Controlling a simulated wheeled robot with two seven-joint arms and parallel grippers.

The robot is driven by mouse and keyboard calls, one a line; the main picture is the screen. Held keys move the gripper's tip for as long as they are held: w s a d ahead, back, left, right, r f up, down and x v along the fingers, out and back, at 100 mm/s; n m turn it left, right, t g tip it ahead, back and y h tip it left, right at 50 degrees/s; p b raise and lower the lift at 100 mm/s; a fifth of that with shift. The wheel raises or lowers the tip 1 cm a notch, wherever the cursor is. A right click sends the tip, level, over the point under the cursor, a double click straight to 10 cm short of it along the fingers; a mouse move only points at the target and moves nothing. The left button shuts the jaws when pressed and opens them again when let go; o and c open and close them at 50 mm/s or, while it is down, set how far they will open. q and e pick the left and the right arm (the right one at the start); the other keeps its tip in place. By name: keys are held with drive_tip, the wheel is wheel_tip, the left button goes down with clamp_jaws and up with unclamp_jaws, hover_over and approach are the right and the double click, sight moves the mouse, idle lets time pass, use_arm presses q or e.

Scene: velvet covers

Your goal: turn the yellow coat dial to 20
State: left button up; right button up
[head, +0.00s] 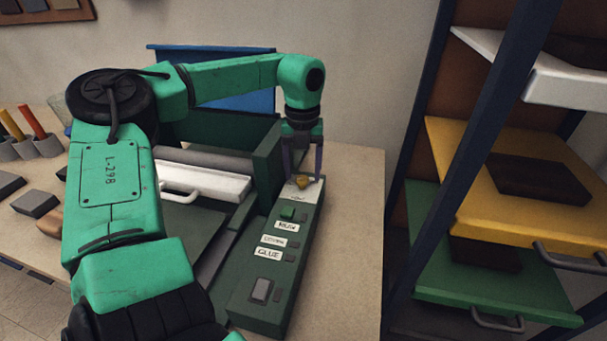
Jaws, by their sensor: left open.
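The yellow coat dial (302,183) is a small yellow knob near the far end of a green control panel (251,302). A pale plate lies under the dial; its markings are too small to read. My left gripper (303,176) points down over the dial with its fingers open, one on each side of it. I cannot tell whether the fingers touch the dial. The dial's setting cannot be read. My right gripper is not in view.
Labelled buttons, including a green one (288,214), line the panel. A machine with a white handle (205,184) stands left of it. A rack with white, yellow (468,205) and green (445,285) trays stands at right. Bare table (352,230) lies between.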

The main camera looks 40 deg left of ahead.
use_arm(q)
drive_tip(key=shift+s+f, duration=0.1)
drive_tip(key=shift+f, duration=0.5)
drive_tip(key=shift+s+f, duration=0.1)
drive_tip(key=shift+f, duration=0.2)
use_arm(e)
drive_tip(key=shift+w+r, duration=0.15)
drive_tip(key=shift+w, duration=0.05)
use_arm(q)
drive_tip(key=shift+c, duration=0.3)
clamp_jaws()
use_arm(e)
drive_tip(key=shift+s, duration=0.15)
